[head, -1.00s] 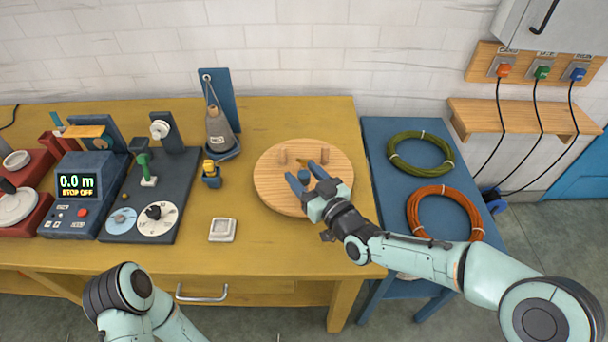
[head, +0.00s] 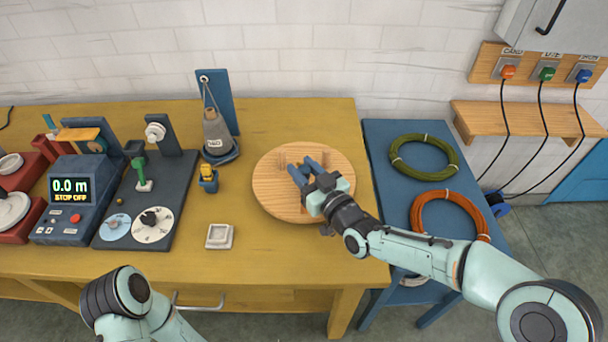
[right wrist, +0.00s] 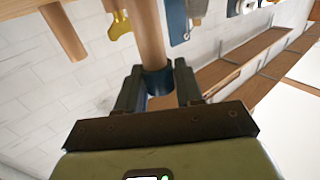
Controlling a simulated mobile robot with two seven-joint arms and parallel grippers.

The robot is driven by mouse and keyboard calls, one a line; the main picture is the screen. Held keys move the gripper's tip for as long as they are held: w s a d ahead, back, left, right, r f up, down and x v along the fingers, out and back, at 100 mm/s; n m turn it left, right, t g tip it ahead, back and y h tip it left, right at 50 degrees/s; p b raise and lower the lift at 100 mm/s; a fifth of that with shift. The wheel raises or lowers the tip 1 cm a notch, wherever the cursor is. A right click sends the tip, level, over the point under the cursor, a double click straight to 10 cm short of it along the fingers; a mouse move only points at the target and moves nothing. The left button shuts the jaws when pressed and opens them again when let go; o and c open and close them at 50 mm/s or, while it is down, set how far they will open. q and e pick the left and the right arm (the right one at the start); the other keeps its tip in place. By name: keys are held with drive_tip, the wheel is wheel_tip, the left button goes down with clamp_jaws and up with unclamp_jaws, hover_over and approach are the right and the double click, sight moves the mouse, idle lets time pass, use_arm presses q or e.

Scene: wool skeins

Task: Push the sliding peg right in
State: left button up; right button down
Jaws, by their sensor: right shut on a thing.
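The round wooden board (head: 268,199) lies on the yellow workbench, with wooden pegs standing on it. My right gripper (head: 303,166) is over the board, its blue fingers close together among the pegs. In the right wrist view my right gripper (right wrist: 158,82) is shut on the blue-ended wooden peg (right wrist: 149,30), with a finger on each side of its blue end. I take this to be the sliding peg. A second wooden peg (right wrist: 64,32) and a yellow wing-shaped piece (right wrist: 119,26) show beside it. How far the peg is in cannot be told. My left gripper is not in view.
A blue side table (head: 385,140) with a green wool skein (head: 424,173) and an orange one (head: 483,225) stands right of the workbench. A small yellow-topped blue holder (head: 208,180) and a white square dish (head: 219,237) are left of the board. The bench front is mostly clear.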

drive_tip(key=shift+s, duration=0.15)
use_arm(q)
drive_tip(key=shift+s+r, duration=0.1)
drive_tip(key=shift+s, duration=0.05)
use_arm(e)
drive_tip(key=c, duration=0.9)
unclamp_jaws()
drive_tip(key=shift+s, duration=0.1)
drive_tip(key=shift+o, duration=0.2)
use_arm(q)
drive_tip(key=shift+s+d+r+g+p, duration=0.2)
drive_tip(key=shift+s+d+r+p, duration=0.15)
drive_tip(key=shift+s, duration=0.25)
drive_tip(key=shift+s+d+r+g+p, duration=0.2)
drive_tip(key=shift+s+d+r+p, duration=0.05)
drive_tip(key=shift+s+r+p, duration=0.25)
use_arm(e)
drive_tip(key=v, duration=1.3)
drive_tip(key=shift+s+d, duration=0.15)
